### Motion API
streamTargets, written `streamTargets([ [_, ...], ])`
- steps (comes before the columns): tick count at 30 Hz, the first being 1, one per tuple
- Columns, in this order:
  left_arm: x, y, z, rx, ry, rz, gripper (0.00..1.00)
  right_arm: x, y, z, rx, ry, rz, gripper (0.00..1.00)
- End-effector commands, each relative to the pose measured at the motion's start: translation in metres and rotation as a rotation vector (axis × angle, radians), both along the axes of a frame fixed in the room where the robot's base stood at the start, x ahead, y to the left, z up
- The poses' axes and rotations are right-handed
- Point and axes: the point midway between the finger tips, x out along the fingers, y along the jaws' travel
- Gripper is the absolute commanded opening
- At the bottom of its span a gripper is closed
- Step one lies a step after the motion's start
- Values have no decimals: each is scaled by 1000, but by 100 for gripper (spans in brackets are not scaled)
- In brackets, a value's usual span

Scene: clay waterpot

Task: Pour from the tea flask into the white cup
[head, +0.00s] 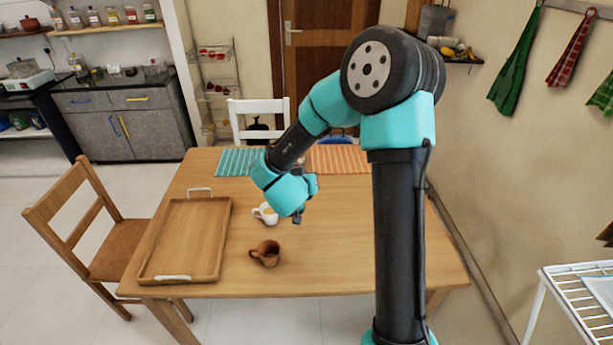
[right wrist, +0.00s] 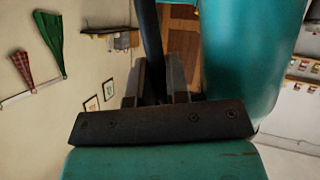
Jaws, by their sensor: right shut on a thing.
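In the right wrist view, which is upside down, my right gripper (right wrist: 155,85) is shut on a narrow dark part that looks like the tea flask's handle. The flask (right wrist: 255,45) is a big smooth teal shape beside the fingers. In the head view my teal wrist hides most of the hold, and flask and arm are hard to tell apart. The white cup (head: 265,213) stands upright on the table, just left of and close to the end of my right arm. The cup does not show in the wrist view. My left gripper is out of view.
A brown clay mug (head: 267,252) stands in front of the white cup. A wooden tray (head: 226,222) with white handles lies at the table's left. Teal (head: 232,162) and orange (head: 340,160) striped mats lie at the back. The table's front right is clear.

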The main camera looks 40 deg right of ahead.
Motion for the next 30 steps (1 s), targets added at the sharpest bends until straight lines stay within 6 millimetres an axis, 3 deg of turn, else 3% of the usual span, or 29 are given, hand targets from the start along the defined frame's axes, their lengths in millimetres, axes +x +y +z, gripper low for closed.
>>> streamTargets([
  [30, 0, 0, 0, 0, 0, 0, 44, 2, 1, -46, -212, 405, -1, 0],
])
